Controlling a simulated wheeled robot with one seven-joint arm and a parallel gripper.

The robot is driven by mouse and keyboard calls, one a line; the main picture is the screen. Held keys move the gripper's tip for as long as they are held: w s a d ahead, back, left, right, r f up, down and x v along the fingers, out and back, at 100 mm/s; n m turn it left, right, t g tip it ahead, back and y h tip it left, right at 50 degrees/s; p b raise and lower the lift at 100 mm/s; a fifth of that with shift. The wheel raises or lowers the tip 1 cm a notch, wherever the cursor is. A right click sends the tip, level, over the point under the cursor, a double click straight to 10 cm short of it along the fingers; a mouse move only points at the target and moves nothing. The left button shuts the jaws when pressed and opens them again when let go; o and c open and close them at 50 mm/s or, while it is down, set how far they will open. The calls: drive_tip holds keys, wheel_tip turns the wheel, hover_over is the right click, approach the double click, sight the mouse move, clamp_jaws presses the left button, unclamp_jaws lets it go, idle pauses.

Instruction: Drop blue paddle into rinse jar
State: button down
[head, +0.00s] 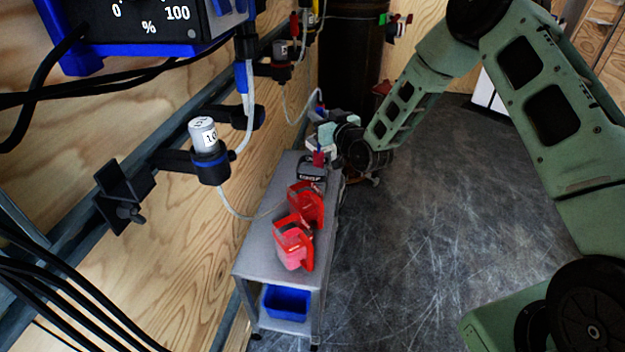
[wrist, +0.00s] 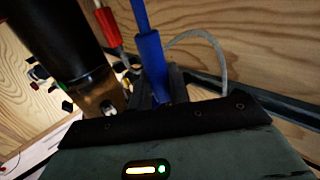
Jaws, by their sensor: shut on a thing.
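My gripper (wrist: 161,84) is shut on a blue paddle (wrist: 152,52); its long blue shaft stands between the dark fingers in the wrist view. In the head view my gripper (head: 322,142) is over the far end of a narrow grey bench, where the wrist hides much. A small container with a dark label (head: 311,173) sits just on the near side of my gripper; it may be the rinse jar, but its label is too small to read surely. The paddle's lower end and its distance from the jar cannot be told.
Two red holders (head: 306,204) (head: 293,243) stand on the grey bench (head: 258,250), with a blue bin (head: 286,302) below. Clamped filters (head: 206,145) and tubes line the left wooden wall. A tall dark cylinder (head: 350,55) stands behind. The floor (head: 430,200) at right is clear.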

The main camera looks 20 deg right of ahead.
drive_tip(key=shift+f+b, duration=1.2)
drive_tip(key=shift+f, duration=1.15)
drive_tip(key=c, duration=1.2)
unclamp_jaws()
drive_tip(key=shift+c, duration=0.2)
drive_tip(key=p+v, duration=0.1)
drive_tip(key=v, duration=1.6)
drive_tip(key=shift+s+p, duration=0.2)
drive_tip(key=shift+p, duration=0.1)
